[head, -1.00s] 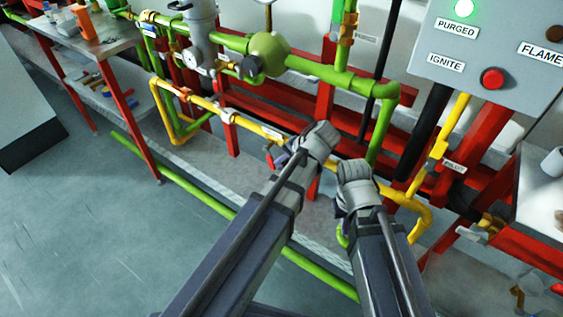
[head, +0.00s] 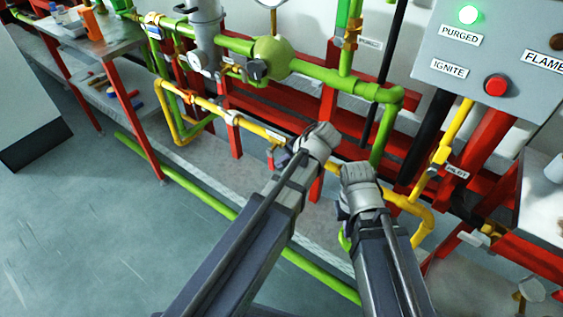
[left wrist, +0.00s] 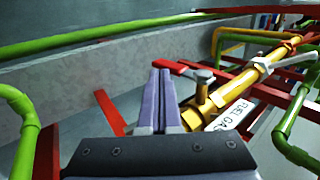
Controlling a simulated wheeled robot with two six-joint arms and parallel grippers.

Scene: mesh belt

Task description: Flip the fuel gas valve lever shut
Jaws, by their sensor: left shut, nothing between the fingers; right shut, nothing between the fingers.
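My left gripper (left wrist: 162,100) is shut and empty in the left wrist view, its two purple-grey fingers side by side. The brass fuel gas valve (left wrist: 206,104) is just right of the fingers, beside a white label (left wrist: 232,117) reading FUEL GA, with the rest cut off. The red lever (left wrist: 178,67) appears near the fingertips, leading left from the valve's grey hub. I cannot tell whether the fingers touch it. In the head view the left gripper (head: 282,157) is small and partly hidden by my left arm, beside the yellow pipe (head: 256,128). My right gripper is hidden behind my right arm.
Green pipes (head: 310,70) and red frame posts (head: 326,90) surround the yellow pipe. A grey control box (head: 455,90) with a lit PURGED lamp (head: 468,15) stands at upper right. A metal bench (head: 105,45) is at upper left. The floor at left is open.

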